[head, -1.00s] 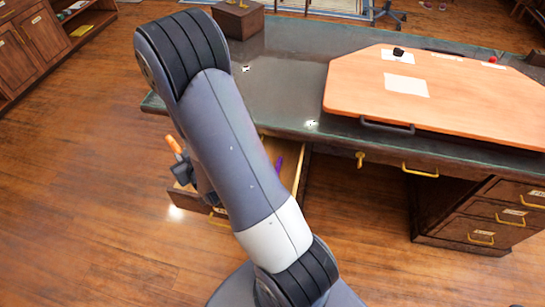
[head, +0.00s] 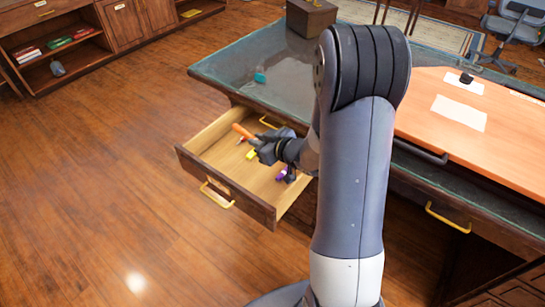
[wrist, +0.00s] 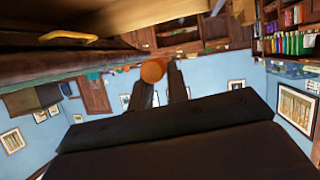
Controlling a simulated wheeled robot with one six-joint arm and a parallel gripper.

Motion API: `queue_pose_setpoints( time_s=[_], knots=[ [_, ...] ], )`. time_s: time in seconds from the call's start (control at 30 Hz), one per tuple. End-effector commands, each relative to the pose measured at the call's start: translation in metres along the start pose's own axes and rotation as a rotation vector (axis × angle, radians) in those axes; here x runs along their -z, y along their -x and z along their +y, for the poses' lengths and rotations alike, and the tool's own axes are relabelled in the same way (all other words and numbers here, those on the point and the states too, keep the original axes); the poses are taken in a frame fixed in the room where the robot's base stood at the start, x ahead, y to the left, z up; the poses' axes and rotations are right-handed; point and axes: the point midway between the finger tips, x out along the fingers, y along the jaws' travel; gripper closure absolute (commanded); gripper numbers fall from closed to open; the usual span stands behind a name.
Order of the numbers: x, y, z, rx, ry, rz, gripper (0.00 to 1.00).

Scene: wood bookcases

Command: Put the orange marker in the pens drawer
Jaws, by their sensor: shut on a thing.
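The orange marker (head: 241,131) is held in my gripper (head: 256,146) above an open wooden drawer (head: 226,187). In the wrist view the marker (wrist: 153,70) shows end-on between the two dark fingers of my gripper (wrist: 160,78). The drawer is pulled out from the left end of the desk and has a yellow handle. A small yellow item (head: 251,154) and a purple item (head: 281,175) lie inside it. The drawer's label is too small to read. My gripper and arm hide part of the inside.
The green-topped desk (head: 232,66) has a small teal item (head: 260,77) and a brown box (head: 311,17) on it. An orange board (head: 480,145) lies on the right. The floor at left is clear.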

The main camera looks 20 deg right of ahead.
Motion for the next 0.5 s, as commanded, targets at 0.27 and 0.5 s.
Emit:
queue_pose_setpoints(
  time_s=[0.27,0.5],
  knots=[
    [-0.033,-0.004,0.011,0.096,0.064,0.01,1.0],
    [-0.07,-0.018,0.008,0.111,0.067,0.008,1.0]
  ],
)
